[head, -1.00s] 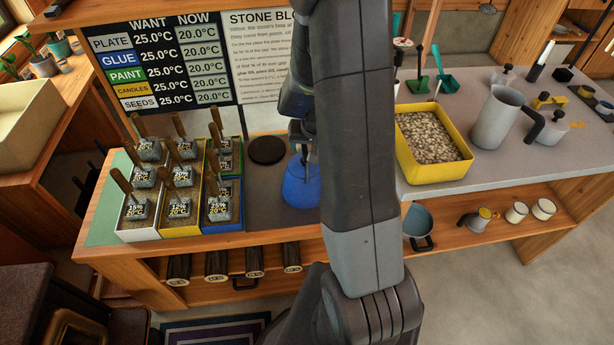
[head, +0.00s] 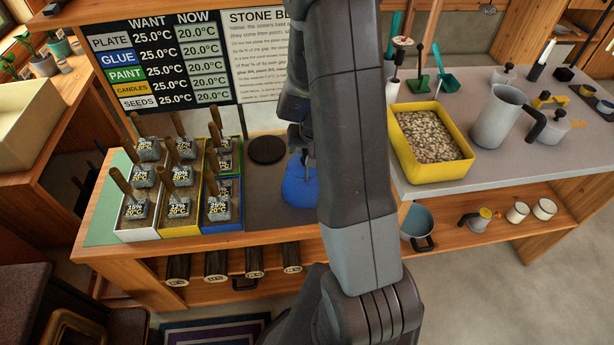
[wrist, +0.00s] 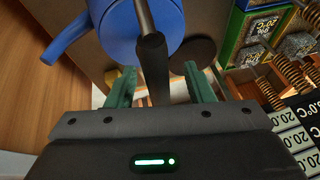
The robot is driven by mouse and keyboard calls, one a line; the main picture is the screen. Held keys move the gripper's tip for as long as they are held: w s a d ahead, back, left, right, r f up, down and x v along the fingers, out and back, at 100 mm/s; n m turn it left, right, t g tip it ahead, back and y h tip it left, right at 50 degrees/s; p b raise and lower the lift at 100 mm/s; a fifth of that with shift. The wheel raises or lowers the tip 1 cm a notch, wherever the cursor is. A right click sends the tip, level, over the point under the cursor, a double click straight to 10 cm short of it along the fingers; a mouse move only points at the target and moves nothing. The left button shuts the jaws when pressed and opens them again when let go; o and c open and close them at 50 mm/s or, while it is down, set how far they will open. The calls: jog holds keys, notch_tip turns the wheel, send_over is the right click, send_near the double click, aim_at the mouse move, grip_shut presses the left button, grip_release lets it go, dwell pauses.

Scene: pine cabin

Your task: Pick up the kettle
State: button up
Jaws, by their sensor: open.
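The blue kettle (head: 297,188) stands on the grey top of the wooden bench, partly hidden behind my arm in the head view. In the wrist view, its blue body (wrist: 110,30) is at the top, with a spout pointing left. Its dark handle (wrist: 152,62) reaches down between the two green fingers of my gripper (wrist: 160,86). The fingers are apart, one on each side of the handle, with visible gaps. In the head view, my gripper is just above the kettle and mostly hidden by my arm.
A black round disc (head: 267,150) lies left of the kettle. Boxes of stone blocks with wooden handles (head: 180,205) stand farther left. A yellow tray of pebbles (head: 432,172) and a grey pitcher (head: 497,120) are on the right counter. A sign board (head: 170,60) stands behind.

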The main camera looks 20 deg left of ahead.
jog(key=shift+f, duration=0.1)
dwell(0.3)
grip_shut()
dwell(1.3)
